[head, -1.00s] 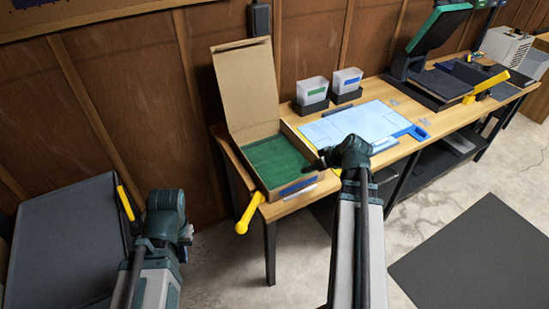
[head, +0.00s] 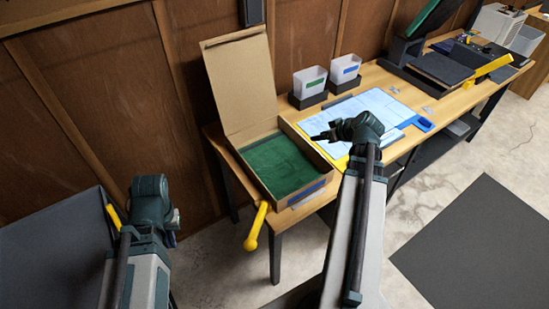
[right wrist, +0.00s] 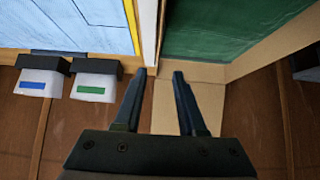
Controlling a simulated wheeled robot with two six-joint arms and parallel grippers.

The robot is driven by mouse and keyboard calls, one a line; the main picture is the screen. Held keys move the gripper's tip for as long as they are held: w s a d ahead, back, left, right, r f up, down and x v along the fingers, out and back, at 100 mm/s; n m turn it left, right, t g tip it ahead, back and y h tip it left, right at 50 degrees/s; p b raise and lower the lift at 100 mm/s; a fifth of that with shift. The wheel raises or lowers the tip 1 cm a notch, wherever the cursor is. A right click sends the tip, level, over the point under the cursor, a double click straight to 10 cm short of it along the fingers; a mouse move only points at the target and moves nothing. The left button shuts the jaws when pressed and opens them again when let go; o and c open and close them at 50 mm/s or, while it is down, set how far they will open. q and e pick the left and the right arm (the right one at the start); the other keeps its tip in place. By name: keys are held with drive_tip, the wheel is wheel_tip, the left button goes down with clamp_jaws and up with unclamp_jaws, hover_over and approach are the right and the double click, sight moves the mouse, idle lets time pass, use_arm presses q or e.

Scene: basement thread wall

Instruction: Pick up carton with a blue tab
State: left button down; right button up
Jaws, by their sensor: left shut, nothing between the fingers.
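The carton (head: 322,164) is an open cardboard box with its lid raised, a green sheet inside and a blue tab (head: 307,194) on its front side. It sits at the left end of the wooden bench. In the right wrist view the carton (right wrist: 255,55) is at upper right; its blue tab is out of that view. My right gripper (head: 320,137) is open and empty, near the carton's right side; its fingers (right wrist: 160,73) show apart in the wrist view. My left gripper (head: 174,219) is shut and empty, low at left, away from the bench.
A blue-and-white sheet (head: 372,122) lies right of the carton. Two white bins with green (head: 309,80) and blue (head: 345,70) labels stand behind it. A yellow handle (head: 257,228) sticks out at the bench's front left. A dark panel (head: 50,255) stands at lower left.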

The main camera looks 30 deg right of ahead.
sight(301, 137)
drive_tip(key=b+x, duration=0.6)
drive_tip(key=x, duration=0.2)
drive_tip(key=shift+f, duration=0.15)
drive_tip(key=shift+w+f, duration=0.15)
drive_tip(key=shift+w, duration=0.05)
drive_tip(key=b+x, duration=0.2)
drive_tip(key=x, duration=0.1)
drive_tip(key=b+x, duration=0.1)
drive_tip(key=x, duration=0.1)
drive_tip(key=shift+w+d, duration=0.1)
drive_tip(key=shift+w, duration=0.25)
drive_tip(key=shift+r, duration=0.3)
clamp_jaws()
idle(0.5)
